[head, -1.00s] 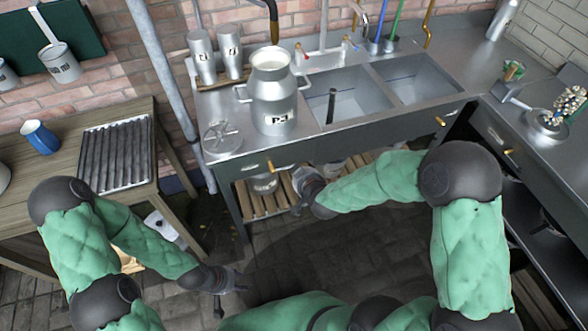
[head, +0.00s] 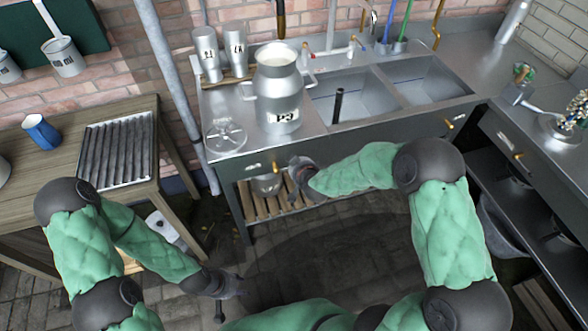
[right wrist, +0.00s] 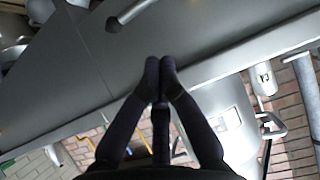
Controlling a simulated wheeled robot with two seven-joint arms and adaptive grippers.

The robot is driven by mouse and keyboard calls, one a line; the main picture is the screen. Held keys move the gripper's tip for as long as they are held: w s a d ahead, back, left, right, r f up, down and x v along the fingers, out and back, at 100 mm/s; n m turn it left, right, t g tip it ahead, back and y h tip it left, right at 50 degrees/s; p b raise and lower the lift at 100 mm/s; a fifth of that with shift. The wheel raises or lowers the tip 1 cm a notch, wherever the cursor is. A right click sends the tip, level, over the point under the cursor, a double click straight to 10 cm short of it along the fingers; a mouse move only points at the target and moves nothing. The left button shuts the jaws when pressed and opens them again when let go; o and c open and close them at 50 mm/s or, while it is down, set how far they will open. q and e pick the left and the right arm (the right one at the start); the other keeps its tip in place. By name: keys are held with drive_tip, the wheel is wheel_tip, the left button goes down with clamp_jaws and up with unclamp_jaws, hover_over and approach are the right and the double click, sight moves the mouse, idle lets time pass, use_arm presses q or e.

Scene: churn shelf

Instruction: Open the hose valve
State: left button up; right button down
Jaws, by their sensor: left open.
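I cannot make out which part is the hose valve. Taps with red and blue ends (head: 329,48) stand behind the sinks, a dark pipe with a brass end (head: 281,18) hangs on the brick wall, and a bent brass-coloured pipe (head: 437,22) is farther right. My right gripper (head: 300,168) is in front of the counter's front edge, close to a brass drawer handle (head: 275,167). In the right wrist view its fingertips (right wrist: 160,65) are together, with nothing visible between them. My left gripper (head: 232,290) is open and empty, low over the dark floor.
A metal milk can (head: 277,85) stands on the counter left of the sinks (head: 350,97), beside a round lid (head: 226,136). A wooden table (head: 150,105) with a ribbed metal tray (head: 116,150) is at left. The paved floor before the counter is clear.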

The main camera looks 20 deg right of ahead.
use_arm(q)
drive_tip(key=shift+f+b, duration=0.95)
drive_tip(key=shift+f, duration=0.2)
use_arm(e)
drive_tip(key=shift+w+f, duration=0.2)
drive_tip(key=shift+f, duration=0.5)
drive_tip(key=shift+w+f, duration=0.25)
drive_tip(key=shift+f, duration=0.5)
drive_tip(key=shift+w+f, duration=0.2)
drive_tip(key=shift+f, duration=0.5)
use_arm(q)
drive_tip(key=shift+d+f, duration=0.1)
drive_tip(key=shift+d, duration=0.15)
use_arm(e)
drive_tip(key=shift+d+f, duration=0.15)
drive_tip(key=shift+f, duration=0.2)
